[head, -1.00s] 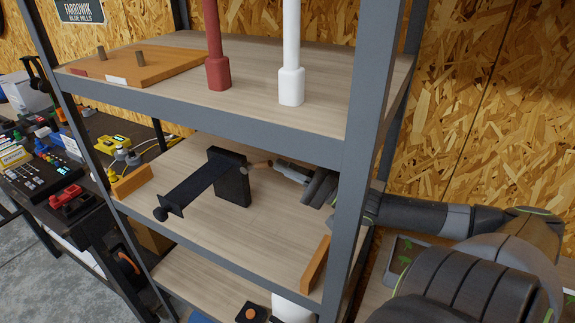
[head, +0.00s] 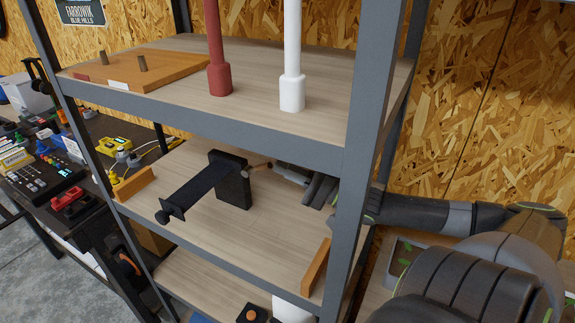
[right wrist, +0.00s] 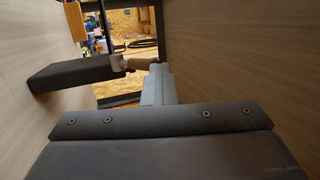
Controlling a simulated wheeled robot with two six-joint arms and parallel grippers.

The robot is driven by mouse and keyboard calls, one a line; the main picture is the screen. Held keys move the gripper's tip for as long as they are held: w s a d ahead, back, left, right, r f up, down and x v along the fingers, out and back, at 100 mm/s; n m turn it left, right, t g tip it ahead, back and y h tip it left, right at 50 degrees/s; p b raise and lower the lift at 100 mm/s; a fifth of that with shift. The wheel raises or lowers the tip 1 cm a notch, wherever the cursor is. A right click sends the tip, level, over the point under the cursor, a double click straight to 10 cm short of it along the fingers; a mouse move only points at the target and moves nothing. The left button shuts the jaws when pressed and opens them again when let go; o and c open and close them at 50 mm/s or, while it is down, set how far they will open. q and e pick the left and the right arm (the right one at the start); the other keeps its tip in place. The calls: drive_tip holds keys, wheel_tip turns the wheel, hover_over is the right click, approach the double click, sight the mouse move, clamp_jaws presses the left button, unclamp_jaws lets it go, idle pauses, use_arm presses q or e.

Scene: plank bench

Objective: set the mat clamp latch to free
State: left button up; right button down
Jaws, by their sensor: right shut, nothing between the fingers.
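The mat clamp stands on the middle shelf. It has an upright black block (head: 232,181) and a dark bar (head: 190,193) reaching forward and left to a small end plate with a round knob. A short tan wooden latch handle (head: 258,167) sticks out from the block toward the right. In the right wrist view the block (right wrist: 80,70) is at left and the handle (right wrist: 140,63) points at my fingers. My right gripper (head: 278,168) is shut and empty, its tips at the handle's outer end. I cannot tell whether they touch. My left gripper is out of view.
The upper shelf (head: 190,52) passes close above my right gripper. A grey rack post (head: 362,150) stands in front of my right wrist. Wooden blocks (head: 316,267) sit at the shelf's edges.

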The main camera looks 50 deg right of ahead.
drive_tip(key=shift+g+h, duration=0.3)
drive_tip(key=shift+g, duration=0.1)
drive_tip(key=shift+w+a+r+p, duration=0.3)
drive_tip(key=shift+w+r+p, duration=0.45)
drive_tip(key=shift+r, duration=0.3)
drive_tip(key=shift+w+a+r+p, duration=0.25)
drive_tip(key=shift+w+r+p, duration=0.25)
drive_tip(key=shift+w+r, duration=0.45)
drive_tip(key=shift+s, duration=0.1)
drive_tip(key=shift+s+d, duration=0.1)
drive_tip(key=p+v, duration=0.3)
drive_tip(key=v, duration=1.4)
drive_tip(key=shift+s, duration=0.15)
